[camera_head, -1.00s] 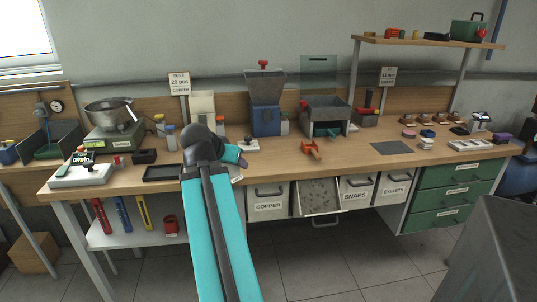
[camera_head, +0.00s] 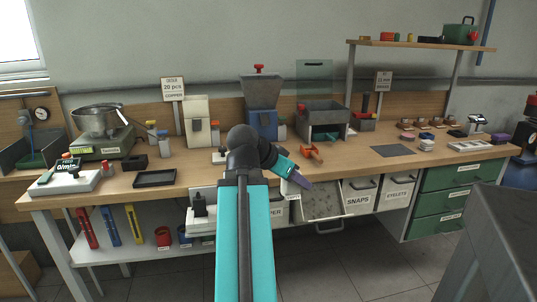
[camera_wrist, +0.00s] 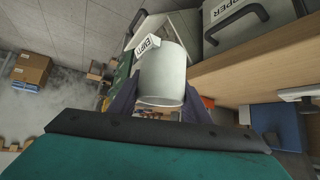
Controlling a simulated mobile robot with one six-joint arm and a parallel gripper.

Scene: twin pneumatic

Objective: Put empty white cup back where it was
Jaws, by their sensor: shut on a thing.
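A plain white cup (camera_wrist: 164,78) sits between the dark fingers of my gripper (camera_wrist: 160,100) in the wrist view. The gripper is shut on it. The cup's inside is not visible. A white label reading "EMPTY" (camera_wrist: 147,44) shows beside the cup's upper left; I cannot tell whether it is fixed to the cup. In the head view my gripper (camera_head: 300,180) is at the bench's front edge, by the open bin (camera_head: 322,204) under the bench top.
The wooden bench (camera_head: 225,172) carries a black tray (camera_head: 154,178), a scale with a metal bowl (camera_head: 98,120), a blue hopper machine (camera_head: 262,122) and an orange piece (camera_head: 311,152). The SNAPS bin (camera_head: 358,197) and EYELETS bin (camera_head: 397,191) hang right of the open bin. A grey block (camera_head: 485,245) stands at the right front.

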